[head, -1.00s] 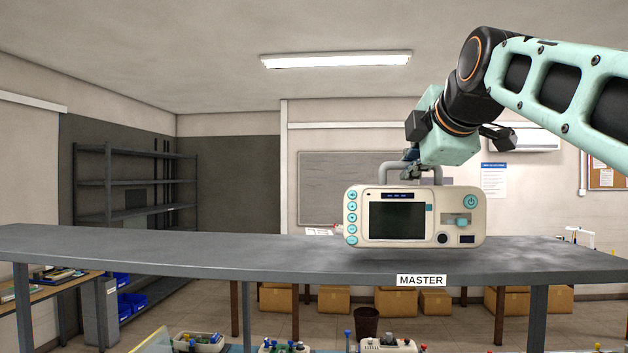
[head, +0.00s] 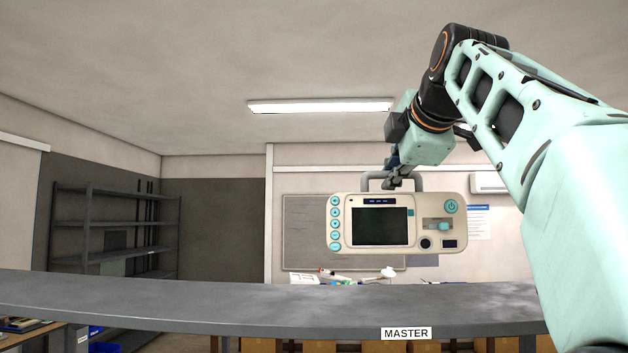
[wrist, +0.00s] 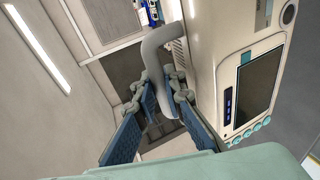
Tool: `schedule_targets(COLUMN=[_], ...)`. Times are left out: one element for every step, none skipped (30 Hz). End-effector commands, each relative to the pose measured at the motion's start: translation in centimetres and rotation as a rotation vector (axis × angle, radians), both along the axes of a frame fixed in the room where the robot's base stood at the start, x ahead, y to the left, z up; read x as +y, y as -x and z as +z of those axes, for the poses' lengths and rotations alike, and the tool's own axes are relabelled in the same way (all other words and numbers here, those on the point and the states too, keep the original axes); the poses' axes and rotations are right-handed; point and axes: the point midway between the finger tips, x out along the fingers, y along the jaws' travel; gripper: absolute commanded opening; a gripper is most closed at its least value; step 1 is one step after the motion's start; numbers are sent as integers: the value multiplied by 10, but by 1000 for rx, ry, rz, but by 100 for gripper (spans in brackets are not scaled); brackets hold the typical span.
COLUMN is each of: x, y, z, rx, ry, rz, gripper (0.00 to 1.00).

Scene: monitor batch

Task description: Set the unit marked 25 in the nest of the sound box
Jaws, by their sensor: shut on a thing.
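A cream monitor unit (head: 430,206) with a dark screen, teal buttons and a grey top handle hangs in the air above the grey shelf. My gripper (head: 398,182) is shut on its handle (head: 376,177) from above. In the wrist view the blue-padded fingers (wrist: 172,118) close around the grey handle (wrist: 152,62), and the unit's body (wrist: 232,45) is at the right. The unit hangs about level and clear of the shelf. I see no number 25 on it. The sound box and its nest are not recognisable in these views.
The grey shelf (head: 250,310) with a "MASTER" label (head: 406,333) on its front edge crosses the view below the unit. Its visible top is bare. Small items (head: 345,276) show behind it. An empty dark rack (head: 115,235) stands at the back left.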

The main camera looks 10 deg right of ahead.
Motion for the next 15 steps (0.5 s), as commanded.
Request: schedule_targets(x=[0, 0, 0, 0, 0, 0, 0, 0, 1, 2, 3, 4, 5, 6, 7], y=[1, 1, 1, 1, 1, 1, 2, 4, 6, 9, 12, 16, 19, 22, 27], z=[3, 3, 3, 3, 3, 3, 3, 3, 2, 2, 2, 1, 1, 1, 1], rx=[-8, -8, -8, -8, -8, -9, -9, -10, -11, -11, -11, -11, -11, -11, -12], ry=[1, 1, 0, 0, 0, 0, 0, 0, 0, 0, 0, 1, 1, 1, 0], rz=[0, 0, -1, -1, -1, -1, -1, 0, 0, 0, 0, 1, 1, 0, 0], gripper=[0, 0, 0, 0, 0, 0, 0, 0, 0, 0, 0, 0, 0, 0, 0])
